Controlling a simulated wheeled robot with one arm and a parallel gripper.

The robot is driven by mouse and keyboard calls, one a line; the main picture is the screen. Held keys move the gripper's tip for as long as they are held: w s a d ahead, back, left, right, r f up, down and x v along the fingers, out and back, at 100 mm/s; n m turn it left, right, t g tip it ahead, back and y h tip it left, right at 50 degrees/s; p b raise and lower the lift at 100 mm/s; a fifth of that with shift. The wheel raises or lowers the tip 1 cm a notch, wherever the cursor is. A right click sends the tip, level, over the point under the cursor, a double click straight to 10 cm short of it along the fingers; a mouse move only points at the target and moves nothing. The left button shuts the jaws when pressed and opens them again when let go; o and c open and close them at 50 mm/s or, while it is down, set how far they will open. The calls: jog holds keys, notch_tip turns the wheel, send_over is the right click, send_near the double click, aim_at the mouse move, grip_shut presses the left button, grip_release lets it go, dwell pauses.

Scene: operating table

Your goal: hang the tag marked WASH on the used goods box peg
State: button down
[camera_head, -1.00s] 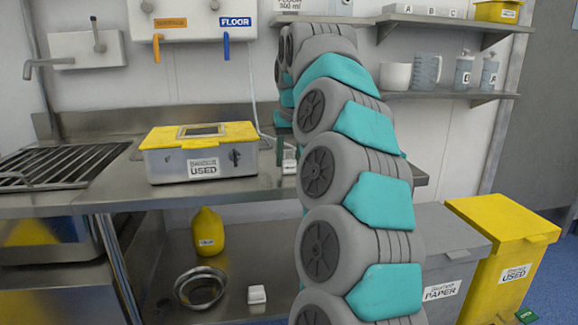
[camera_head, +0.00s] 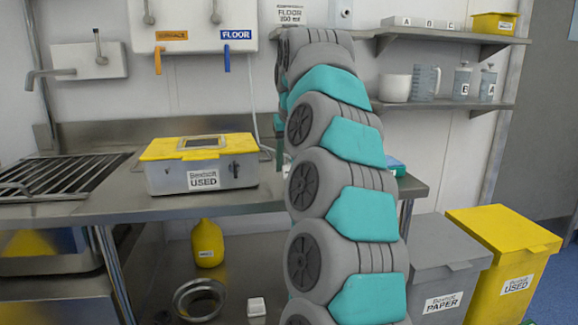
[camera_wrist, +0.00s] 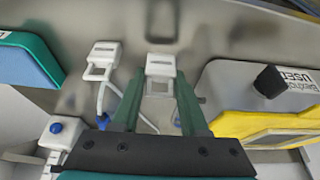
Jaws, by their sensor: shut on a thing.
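The used goods box (camera_head: 203,178) stands on the steel counter with a yellow lid, a USED label and a dark peg (camera_head: 236,168) on its front. In the wrist view the box (camera_wrist: 225,80) is at the right, upside down, with its peg (camera_wrist: 268,81) sticking out. My gripper (camera_wrist: 160,88) has its green fingers closed around a white tag (camera_wrist: 160,65), apart from the peg and to its left. The held tag's marking cannot be read. A similar white piece (camera_wrist: 103,48) is to its left. In the head view my arm hides most of the gripper.
A teal-edged box (camera_wrist: 30,55) is at the left of the wrist view, with a white item with a blue knob (camera_wrist: 57,128) below it. A drying rack (camera_head: 60,176) is left of the used box. Grey and yellow bins (camera_head: 505,255) stand at the right.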

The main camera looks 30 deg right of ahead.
jog(key=shift+r, duration=0.95)
jog(key=shift+s+d+f, duration=0.1)
jog(key=shift+s, duration=0.45)
jog(key=s+d+r+b, duration=0.1)
jog(key=s+d+b, duration=0.1)
jog(key=s, duration=1.2)
jog(key=shift+s+d+r, duration=0.25)
jog(key=shift+s+r, duration=0.05)
jog(key=shift+s, duration=0.05)
jog(key=shift+s, duration=0.1)
